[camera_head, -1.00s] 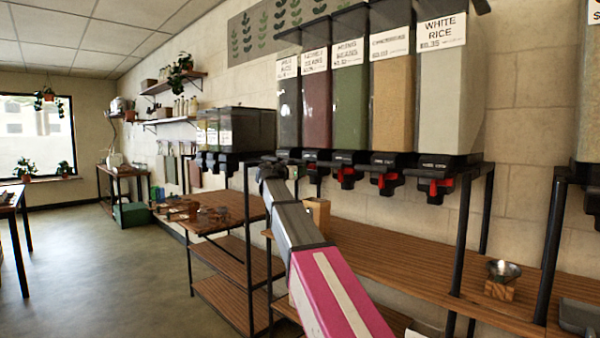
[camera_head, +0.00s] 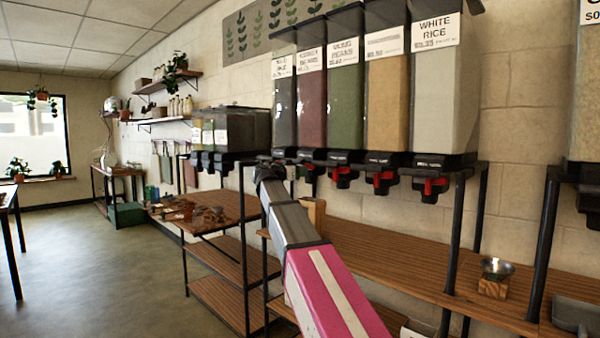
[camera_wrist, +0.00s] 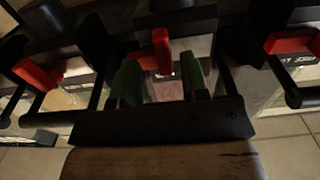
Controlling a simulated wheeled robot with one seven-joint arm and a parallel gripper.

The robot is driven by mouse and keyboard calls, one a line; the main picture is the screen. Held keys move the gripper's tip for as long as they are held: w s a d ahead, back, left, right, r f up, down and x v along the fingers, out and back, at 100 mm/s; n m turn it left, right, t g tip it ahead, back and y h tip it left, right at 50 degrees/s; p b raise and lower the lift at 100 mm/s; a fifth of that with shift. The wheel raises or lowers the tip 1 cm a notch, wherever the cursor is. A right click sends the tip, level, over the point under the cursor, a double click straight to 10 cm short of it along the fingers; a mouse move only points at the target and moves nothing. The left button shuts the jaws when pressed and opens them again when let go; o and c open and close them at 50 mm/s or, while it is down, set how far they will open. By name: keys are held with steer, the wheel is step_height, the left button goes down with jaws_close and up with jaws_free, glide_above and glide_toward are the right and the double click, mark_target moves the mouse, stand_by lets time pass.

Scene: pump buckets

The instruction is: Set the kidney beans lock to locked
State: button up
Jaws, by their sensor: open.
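The kidney beans bin (camera_head: 311,110) is the tall, dark red one, second from the left in the near row in the head view; its label is only partly legible. Its black dispenser valve (camera_head: 312,168) sits under it. My gripper in the wrist view (camera_wrist: 163,88) is open, with greenish fingers on either side below a red lock tab (camera_wrist: 161,48) on a black valve. I cannot tell whether a finger touches the tab, or for certain which bin this valve serves. In the head view my arm reaches to the row's left end, and the fingers are not clear.
Neighbouring valves with red tabs lie close on the left (camera_wrist: 37,74) and right (camera_wrist: 290,42) in the wrist view. A wooden shelf (camera_head: 400,262) runs below the bins. A black post (camera_head: 455,240) stands at the right. A metal bowl (camera_head: 497,266) sits on a wooden block.

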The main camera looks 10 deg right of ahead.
steer(key=v, duration=0.9)
steer(key=shift+s+a, duration=0.25)
steer(key=s+d+f+n+g+y, duration=0.2)
steer(key=s+d+f, duration=0.1)
steer(key=f, duration=0.9)
steer(key=s+d+f+n+g+y, duration=0.1)
steer(key=s+d+f+n+y, duration=0.15)
steer(key=f, duration=0.85)
steer(key=s+d+f+n+g+y, duration=0.2)
steer(key=f, duration=1)
steer(key=s+f+n+g+y, duration=0.4)
steer(key=s+f+y, duration=0.4)
steer(key=s+f, duration=1.3)
step_height(320, 180, down, 4)
steer(key=shift+r+g, duration=0.1)
steer(key=shift+g, duration=0.7)
